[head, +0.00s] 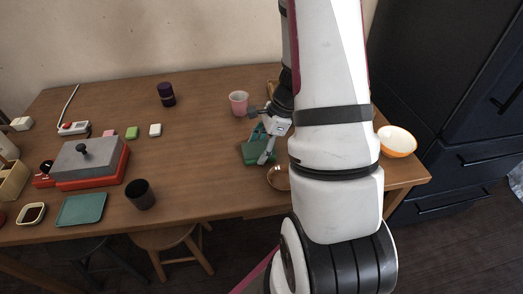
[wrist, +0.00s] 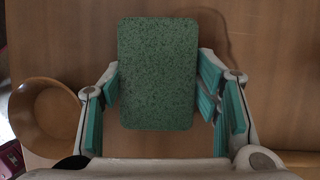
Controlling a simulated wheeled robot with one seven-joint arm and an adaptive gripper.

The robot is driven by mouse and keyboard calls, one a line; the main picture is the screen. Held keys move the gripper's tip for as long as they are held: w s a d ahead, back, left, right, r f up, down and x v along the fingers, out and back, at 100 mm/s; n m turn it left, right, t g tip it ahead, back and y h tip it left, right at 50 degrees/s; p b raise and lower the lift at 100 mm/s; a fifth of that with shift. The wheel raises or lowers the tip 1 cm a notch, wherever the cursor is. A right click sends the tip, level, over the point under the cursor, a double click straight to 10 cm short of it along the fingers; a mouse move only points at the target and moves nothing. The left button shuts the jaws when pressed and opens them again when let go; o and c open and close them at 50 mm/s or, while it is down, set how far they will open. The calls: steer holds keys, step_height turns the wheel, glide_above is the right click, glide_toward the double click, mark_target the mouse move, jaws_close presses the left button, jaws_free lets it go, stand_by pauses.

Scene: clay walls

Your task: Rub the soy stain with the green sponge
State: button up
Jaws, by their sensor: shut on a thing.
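The green speckled sponge (wrist: 158,60) lies flat between the teal-padded fingers of my gripper (wrist: 158,88) in the wrist view, and the fingers are shut on its two sides. In the head view the sponge (head: 253,153) is at or just above the right part of the table, under my gripper (head: 264,144), partly hidden by it. A darker brown patch (wrist: 215,26) shows on the wood beyond the sponge's upper right corner in the wrist view. It may be the soy stain or a shadow; the sponge hides part of it. Whether the sponge touches the table I cannot tell.
A brown bowl (wrist: 44,112) stands left of my gripper in the wrist view. A pink cup (head: 239,104) stands behind the gripper. An orange-and-white bowl (head: 397,141) is at the right edge. A dark cup (head: 140,195) is further left. The table's middle is clear.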

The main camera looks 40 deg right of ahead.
steer(key=shift+w+d, duration=0.85)
steer(key=shift+w, duration=0.2)
steer(key=shift+w+d, duration=0.2)
steer(key=shift+w, duration=0.05)
steer(key=shift+c, duration=1.4)
steer(key=shift+w+d+p, duration=0.15)
steer(key=shift+w+d, duration=0.3)
steer(key=shift+w, duration=0.25)
steer(key=shift+w+d+p, duration=0.1)
steer(key=shift+w+d, duration=0.4)
steer(key=shift+w, duration=0.25)
steer(key=shift+w+d+p, duration=0.15)
steer(key=shift+w+d, duration=0.3)
steer(key=shift+w, duration=0.25)
steer(key=shift+r, duration=0.1)
steer(key=shift+r+p, duration=2.15)
steer(key=shift+r, duration=0.85)
step_height(320, 180, up, 3)
steer(key=shift+p, duration=1)
steer(key=shift+a, duration=0.15)
